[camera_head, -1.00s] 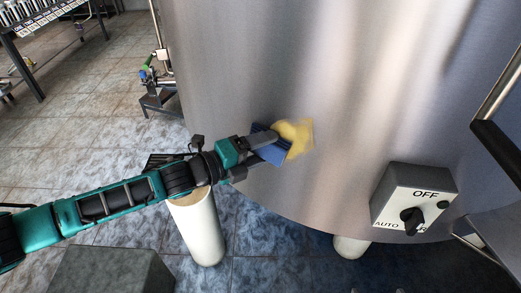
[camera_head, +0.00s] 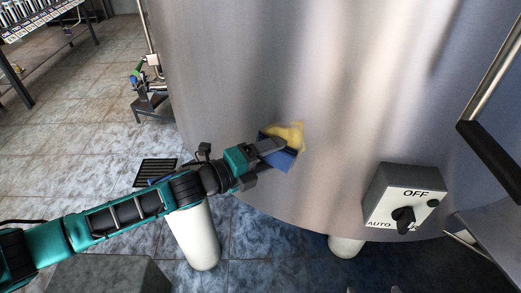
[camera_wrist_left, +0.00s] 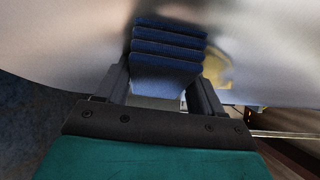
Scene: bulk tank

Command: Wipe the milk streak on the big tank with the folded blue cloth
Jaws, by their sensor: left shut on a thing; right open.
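The big steel tank (camera_head: 330,70) fills the middle and right of the head view. A pale yellow milk streak (camera_head: 290,132) lies on its lower wall and also shows in the left wrist view (camera_wrist_left: 217,68), right of the cloth. My left gripper (camera_head: 274,150) is shut on the folded blue cloth (camera_head: 283,160). The cloth overlaps the lower part of the streak in the head view. In the left wrist view, the cloth (camera_wrist_left: 168,52) shows several folds between the fingers, close against the tank wall; exact contact is unclear. My right gripper is not in view.
A grey control box (camera_head: 404,200) with an OFF/AUTO knob sits at the tank's lower right. A black-and-steel handle (camera_head: 490,150) stands at the right edge. White tank legs (camera_head: 197,238) stand below. A small metal stand (camera_head: 152,103) is at the left on the tiled floor.

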